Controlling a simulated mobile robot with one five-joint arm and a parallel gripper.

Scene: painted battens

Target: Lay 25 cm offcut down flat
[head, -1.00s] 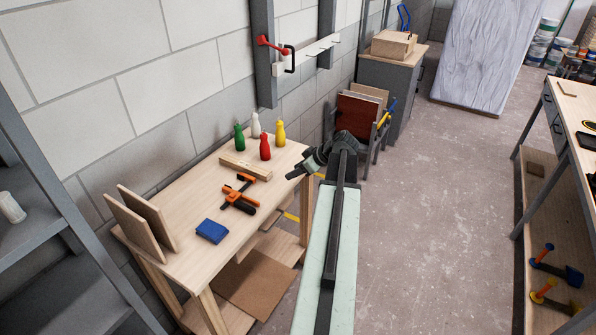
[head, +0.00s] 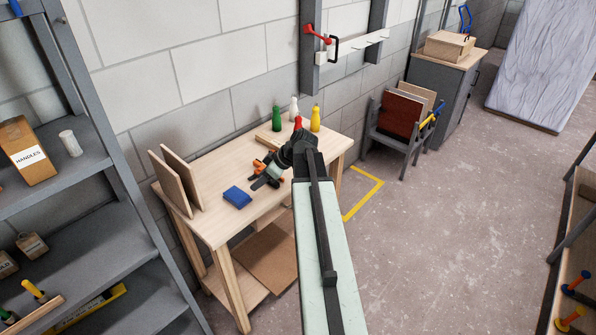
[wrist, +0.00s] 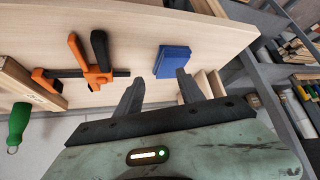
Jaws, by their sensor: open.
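A short pale wood batten (head: 267,137), which may be the 25 cm offcut, lies on the wooden table (head: 215,225) in front of the bottles. My arm partly hides it in the head view. A pale wood piece also shows at the left edge of the wrist view (wrist: 28,85). Two thin boards (head: 178,180) stand upright at the table's left end. My gripper (head: 266,177) is over the table, near the orange clamp and blue cloth. Its fingers (wrist: 158,88) are apart with nothing between them in the wrist view.
A black-and-orange clamp (wrist: 90,68) and a folded blue cloth (wrist: 173,61) lie on the table. A grey shelf (head: 75,160) rises at the left. Floor to the right (head: 440,230) is clear.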

